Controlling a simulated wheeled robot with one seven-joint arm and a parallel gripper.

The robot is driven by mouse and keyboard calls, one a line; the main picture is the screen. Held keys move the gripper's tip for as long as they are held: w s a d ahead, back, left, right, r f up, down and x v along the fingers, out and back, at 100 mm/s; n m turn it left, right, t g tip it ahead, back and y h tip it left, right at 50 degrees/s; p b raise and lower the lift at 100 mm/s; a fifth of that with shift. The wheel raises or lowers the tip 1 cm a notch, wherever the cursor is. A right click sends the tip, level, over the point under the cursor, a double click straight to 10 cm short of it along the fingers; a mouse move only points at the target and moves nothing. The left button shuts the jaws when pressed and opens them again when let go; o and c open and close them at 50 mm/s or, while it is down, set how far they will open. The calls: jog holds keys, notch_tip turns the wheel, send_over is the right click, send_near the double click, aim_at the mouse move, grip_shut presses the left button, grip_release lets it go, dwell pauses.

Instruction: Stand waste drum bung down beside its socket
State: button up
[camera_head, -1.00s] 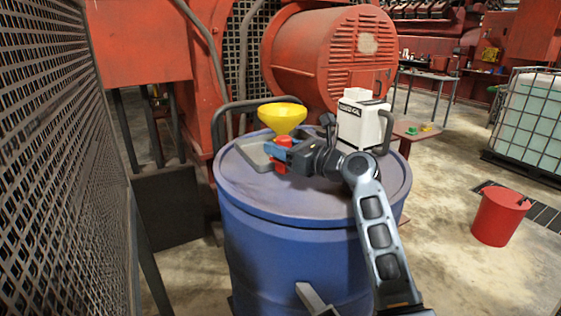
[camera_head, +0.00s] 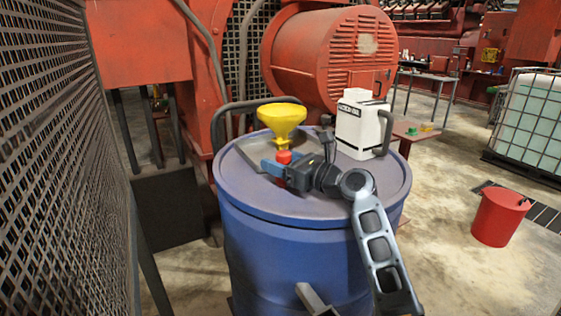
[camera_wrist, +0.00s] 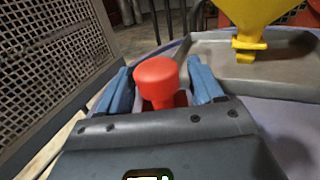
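The red waste drum bung (camera_head: 284,157) is upright over the near left part of the blue drum's lid (camera_head: 330,205). My gripper (camera_head: 279,172) is shut on it, with blue fingers on either side. In the wrist view the bung (camera_wrist: 157,82) has a wide round head and a narrower body between the fingertips (camera_wrist: 160,90). A little red shows below the fingers in the head view. I cannot tell whether its bottom touches the lid. I cannot make out the socket.
A yellow funnel (camera_head: 282,118) stands behind the bung over a grey tray (camera_head: 247,154). A white oil jug (camera_head: 357,126) stands at the lid's back right. The near part of the lid is clear. A mesh fence (camera_head: 60,150) runs along the left.

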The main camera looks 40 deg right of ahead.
jog(key=shift+r, duration=0.25)
jog(key=s, duration=0.4)
jog(key=s+d+b, duration=0.1)
jog(key=s, duration=0.7)
jog(key=shift+d+b, duration=0.15)
jog(key=shift+b, duration=0.15)
jog(key=shift+f, duration=0.1)
dwell(0.7)
